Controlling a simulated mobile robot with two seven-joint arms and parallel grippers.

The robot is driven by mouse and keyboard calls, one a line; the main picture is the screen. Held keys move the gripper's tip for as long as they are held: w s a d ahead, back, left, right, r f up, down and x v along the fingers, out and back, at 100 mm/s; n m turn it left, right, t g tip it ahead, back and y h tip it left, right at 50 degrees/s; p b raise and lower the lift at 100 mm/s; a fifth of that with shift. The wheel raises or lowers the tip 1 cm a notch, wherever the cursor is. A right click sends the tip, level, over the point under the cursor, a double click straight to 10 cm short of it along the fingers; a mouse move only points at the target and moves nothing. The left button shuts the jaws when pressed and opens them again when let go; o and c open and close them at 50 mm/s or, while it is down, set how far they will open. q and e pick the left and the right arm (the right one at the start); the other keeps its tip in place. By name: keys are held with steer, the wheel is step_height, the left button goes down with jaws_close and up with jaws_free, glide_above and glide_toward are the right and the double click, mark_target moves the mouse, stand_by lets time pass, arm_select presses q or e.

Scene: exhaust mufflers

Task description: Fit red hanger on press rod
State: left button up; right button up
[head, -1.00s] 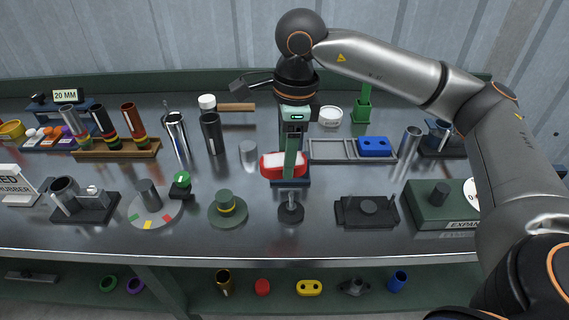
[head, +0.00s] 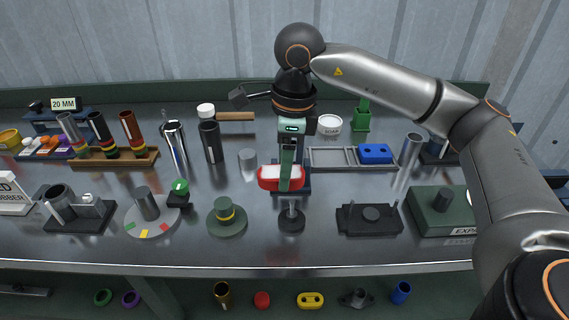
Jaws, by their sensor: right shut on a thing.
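The red hanger (head: 268,178) is a rounded red block with white showing along its top, held across the fingers of my right gripper (head: 288,182). The green fingers are shut on it and hide its middle. The gripper points down from above. Just below and in front of the hanger is a short upright metal rod (head: 291,208) on a round black base (head: 291,222), which may be the press rod. The hanger looks apart from its top, though the depth gap is hard to judge. My left gripper is not in view.
A dark blue stand (head: 304,184) is partly hidden behind the gripper. A green round base (head: 226,218) stands left, and a black fixture (head: 369,218) right. A grey tray (head: 330,158) holds a blue hanger (head: 375,153). A lower shelf has loose parts, including a yellow hanger (head: 310,300).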

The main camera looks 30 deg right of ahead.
step_height(320, 180, down, 4)
steer(key=shift+r+b, duration=0.25)
steer(key=shift+b, duration=0.95)
steer(key=shift+f, duration=0.35)
arm_select(q)
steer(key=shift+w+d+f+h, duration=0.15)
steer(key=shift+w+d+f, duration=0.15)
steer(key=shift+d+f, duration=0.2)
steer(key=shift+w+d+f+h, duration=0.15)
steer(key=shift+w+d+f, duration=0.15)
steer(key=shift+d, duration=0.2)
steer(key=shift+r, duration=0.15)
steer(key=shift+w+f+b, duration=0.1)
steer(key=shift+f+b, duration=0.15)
steer(key=shift+b, duration=0.2)
arm_select(e)
steer(key=shift+f, duration=0.25)
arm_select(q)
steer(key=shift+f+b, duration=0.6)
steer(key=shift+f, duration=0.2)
arm_select(e)
steer(key=shift+f, duration=0.75)
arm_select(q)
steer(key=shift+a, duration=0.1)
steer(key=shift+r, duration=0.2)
arm_select(e)
steer(key=o, duration=1.3)
